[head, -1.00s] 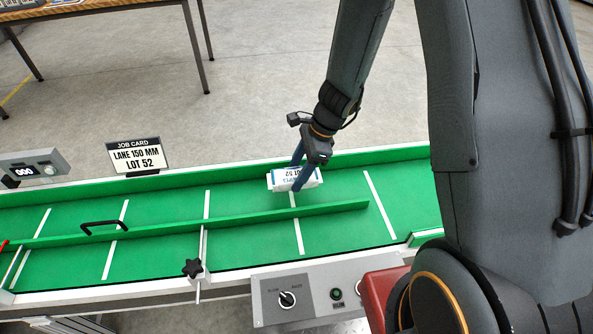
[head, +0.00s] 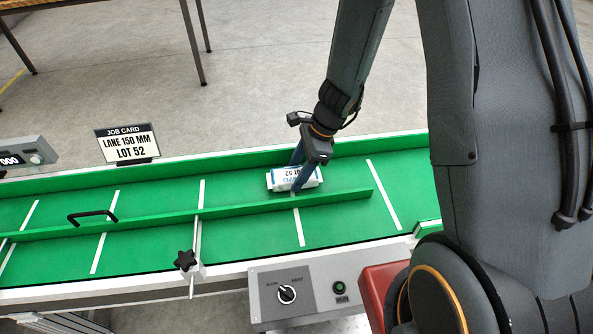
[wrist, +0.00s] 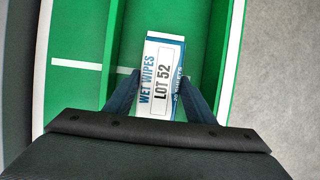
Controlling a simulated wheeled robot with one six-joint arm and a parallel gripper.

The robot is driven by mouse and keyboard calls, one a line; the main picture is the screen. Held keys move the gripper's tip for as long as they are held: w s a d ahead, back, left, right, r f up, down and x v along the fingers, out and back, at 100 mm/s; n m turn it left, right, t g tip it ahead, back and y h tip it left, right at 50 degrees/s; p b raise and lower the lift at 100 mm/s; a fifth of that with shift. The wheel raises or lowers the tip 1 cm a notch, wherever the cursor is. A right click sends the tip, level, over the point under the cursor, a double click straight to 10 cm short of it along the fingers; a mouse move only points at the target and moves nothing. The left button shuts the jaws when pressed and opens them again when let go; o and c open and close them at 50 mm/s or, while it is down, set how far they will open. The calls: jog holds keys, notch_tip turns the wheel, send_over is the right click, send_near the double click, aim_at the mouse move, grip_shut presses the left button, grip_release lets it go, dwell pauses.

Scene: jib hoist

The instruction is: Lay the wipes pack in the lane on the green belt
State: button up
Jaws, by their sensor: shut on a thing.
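The wipes pack (head: 294,178) is a white and blue block marked LOT 52. It is at the green belt (head: 345,222), in the lane between the far side wall and the green divider rail (head: 240,209). My gripper (head: 300,172) is shut on it from above. In the wrist view the wipes pack (wrist: 161,65) sits between my two fingers (wrist: 160,92), with WET WIPES and LOT 52 readable. The pack lies roughly along the lane. I cannot tell whether its underside touches the belt.
A job card (head: 128,143) reading LANE 150 MM, LOT 52 stands behind the belt. A black handle (head: 92,217) and a star knob (head: 186,261) are on the divider's fittings. A control box (head: 308,291) with a dial and green button is in front. The belt left of the pack is clear.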

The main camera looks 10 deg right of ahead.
jog(key=shift+f, duration=0.25)
dwell(0.5)
jog(key=o, duration=1.2)
jog(key=shift+c, duration=0.2)
jog(key=p+v, duration=0.1)
jog(key=v, duration=0.6)
jog(key=shift+s+d+r+p, duration=0.1)
jog(key=shift+r+p, duration=0.1)
jog(key=shift+r, duration=0.15)
jog(key=shift+d+r+p, duration=0.1)
jog(key=shift+r+p, duration=0.05)
jog(key=shift+r, duration=0.15)
jog(key=s+d+r+n+h+p, duration=0.2)
jog(key=s+r+n+p, duration=0.3)
jog(key=s+r+n, duration=0.4)
jog(key=s+d+r+n+h+p, duration=0.2)
jog(key=s+d+r+n+p, duration=0.3)
jog(key=r, duration=0.8)
jog(key=s+n+p, duration=0.1)
jog(key=s+n, duration=0.2)
jog(key=n, duration=0.1)
jog(key=shift+s+r, duration=0.35)
jog(key=shift+s, duration=0.05)
